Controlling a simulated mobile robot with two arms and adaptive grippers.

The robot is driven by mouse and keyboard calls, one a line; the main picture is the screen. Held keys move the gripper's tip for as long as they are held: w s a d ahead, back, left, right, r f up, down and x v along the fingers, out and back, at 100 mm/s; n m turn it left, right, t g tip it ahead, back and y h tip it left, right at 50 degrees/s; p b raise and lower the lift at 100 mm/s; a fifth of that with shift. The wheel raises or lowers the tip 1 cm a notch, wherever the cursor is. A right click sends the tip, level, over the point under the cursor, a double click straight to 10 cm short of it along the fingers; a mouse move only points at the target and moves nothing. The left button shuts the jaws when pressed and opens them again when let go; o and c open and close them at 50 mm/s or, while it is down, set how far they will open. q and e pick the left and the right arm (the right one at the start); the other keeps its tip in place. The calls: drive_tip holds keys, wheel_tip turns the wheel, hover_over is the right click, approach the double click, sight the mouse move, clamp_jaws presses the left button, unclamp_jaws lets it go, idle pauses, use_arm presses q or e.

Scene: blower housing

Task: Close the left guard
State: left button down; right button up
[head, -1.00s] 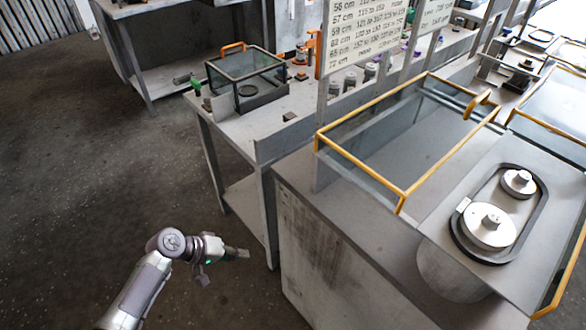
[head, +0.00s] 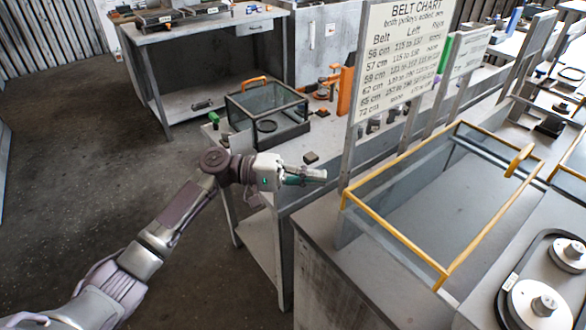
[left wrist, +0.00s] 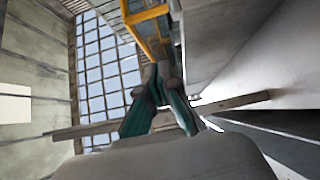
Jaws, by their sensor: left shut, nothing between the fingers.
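The left guard (head: 398,238) is a clear-panelled box with a yellow frame and a yellow handle (head: 520,160). It sits on the grey bench at the right of the head view, to the left of the two exposed pale pulleys (head: 538,302). My left gripper (head: 322,176) is shut and empty, in the air just left of the guard's near left corner and apart from it. The left wrist view shows its green-sided fingers (left wrist: 157,75) together, with a yellow bar (left wrist: 145,18) beyond them. My right gripper is not in view.
A belt chart sign (head: 400,50) stands on a post behind the guard, close to my left gripper. A smaller black-framed case (head: 268,110) with an orange handle sits on the side bench. Another yellow-framed guard (head: 572,178) is cut off at the right edge. Open floor lies left.

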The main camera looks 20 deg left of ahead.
sight(442, 291)
use_arm(q)
drive_tip(key=d, duration=0.1)
drive_tip(key=s+d+p, duration=0.1)
drive_tip(key=d, duration=0.1)
drive_tip(key=s+d+p, duration=0.1)
drive_tip(key=d, duration=0.1)
drive_tip(key=shift+d, duration=0.15)
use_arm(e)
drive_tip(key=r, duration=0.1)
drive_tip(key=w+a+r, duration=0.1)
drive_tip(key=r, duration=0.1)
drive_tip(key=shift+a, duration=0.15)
use_arm(q)
drive_tip(key=s+d+p, duration=0.1)
drive_tip(key=s+d, duration=0.4)
drive_tip(key=d, duration=0.1)
drive_tip(key=s+d+p, duration=0.1)
drive_tip(key=s+d, duration=0.3)
drive_tip(key=d, duration=0.3)
drive_tip(key=s+d+p, duration=0.2)
drive_tip(key=s+d, duration=0.3)
drive_tip(key=d, duration=0.2)
drive_tip(key=shift+s, duration=0.3)
drive_tip(key=shift+s+d, duration=0.1)
drive_tip(key=shift+s, duration=0.1)
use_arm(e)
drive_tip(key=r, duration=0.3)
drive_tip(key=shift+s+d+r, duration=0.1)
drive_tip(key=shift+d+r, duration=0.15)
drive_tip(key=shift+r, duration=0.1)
